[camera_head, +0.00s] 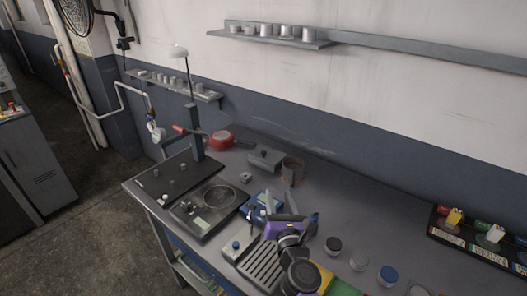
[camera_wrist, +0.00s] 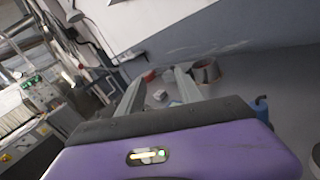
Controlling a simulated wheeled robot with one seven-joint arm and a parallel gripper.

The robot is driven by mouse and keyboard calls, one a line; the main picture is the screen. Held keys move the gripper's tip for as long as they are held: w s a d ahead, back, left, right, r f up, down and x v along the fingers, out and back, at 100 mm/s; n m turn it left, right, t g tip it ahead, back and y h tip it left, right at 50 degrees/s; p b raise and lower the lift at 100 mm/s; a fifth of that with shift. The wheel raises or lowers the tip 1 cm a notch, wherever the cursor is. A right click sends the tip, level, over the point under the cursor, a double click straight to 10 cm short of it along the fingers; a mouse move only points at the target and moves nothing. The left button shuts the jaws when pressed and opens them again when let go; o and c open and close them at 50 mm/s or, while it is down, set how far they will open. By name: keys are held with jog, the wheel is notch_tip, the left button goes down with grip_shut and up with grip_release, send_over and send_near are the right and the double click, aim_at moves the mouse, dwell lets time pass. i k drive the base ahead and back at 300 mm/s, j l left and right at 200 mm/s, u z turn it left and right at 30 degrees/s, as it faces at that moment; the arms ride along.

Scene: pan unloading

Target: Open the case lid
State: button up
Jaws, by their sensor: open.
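A low grey box with a dark knob on top (camera_head: 265,157), possibly the case, stands toward the back of the bench; its lid looks shut. In the wrist view the two grey fingers of my gripper (camera_wrist: 158,84) point toward the back of the bench.
A black plate with a round disc (camera_head: 218,196) lies left. Several jars (camera_head: 333,245) stand right of my arm. A lamp post (camera_head: 195,125) rises at back left. The right bench middle is clear.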

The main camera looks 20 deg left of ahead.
aim_at(272, 158)
jog(key=i+j, duration=0.6)
jog(key=i, duration=0.25)
jog(key=i+j, duration=0.3)
jog(key=j, duration=0.15)
